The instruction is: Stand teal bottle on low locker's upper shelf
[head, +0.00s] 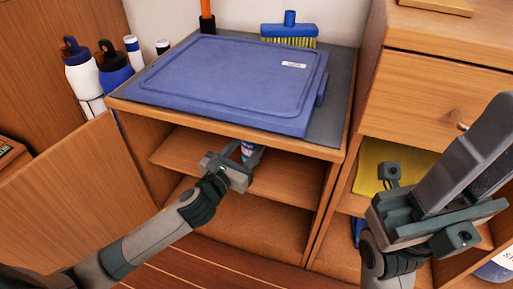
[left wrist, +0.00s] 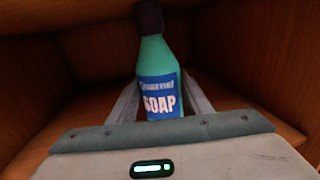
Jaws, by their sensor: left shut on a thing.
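The teal bottle (left wrist: 157,60) stands upright in the left wrist view, with a dark cap and a blue soap label. My left gripper (left wrist: 155,105) is shut on it, one finger on each side. In the head view my left gripper (head: 243,155) reaches into the low locker (head: 225,131) at its upper shelf (head: 188,158), and only a small part of the bottle (head: 247,150) shows there. I cannot tell whether its base touches the shelf. My right gripper (head: 425,205) is at the right, in front of the neighbouring cabinet, its fingertips hard to make out.
A blue lidded box (head: 235,80) lies on the locker top, with a blue brush (head: 289,32) behind it. The open locker door (head: 70,190) is left of my left arm. Bottles (head: 83,70) stand behind the door. A drawer cabinet (head: 425,90) adjoins on the right.

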